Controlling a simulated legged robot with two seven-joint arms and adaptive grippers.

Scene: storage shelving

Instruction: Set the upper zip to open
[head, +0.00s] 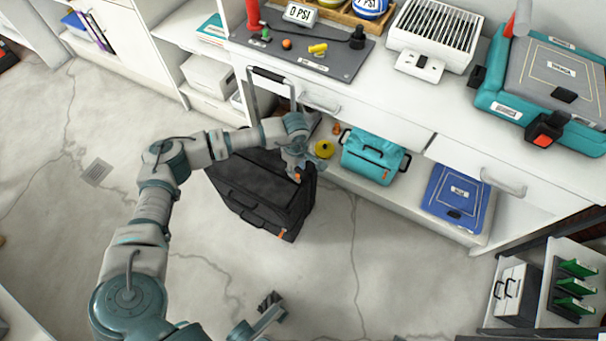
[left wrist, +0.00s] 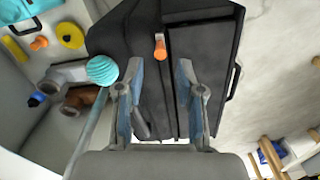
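A black suitcase (head: 262,190) stands on the floor in front of the shelving, with its tall handle (head: 270,76) pulled out. One orange zip pull (head: 297,176) is near its upper edge by my left gripper, and another orange pull (head: 281,234) is at the lower corner. My left gripper (head: 303,166) is at the suitcase's upper right side. In the left wrist view the left gripper (left wrist: 160,75) is open, with an orange pull (left wrist: 160,47) just beyond and between its fingertips, apart from them. Part of my right gripper (head: 268,306) shows at the bottom; its finger state is unclear.
The counter (head: 400,105) overhangs just behind the suitcase. A teal bag (head: 371,158), a yellow roll (head: 324,149) and a blue folder (head: 457,195) are on the low shelf. The floor left and front is clear.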

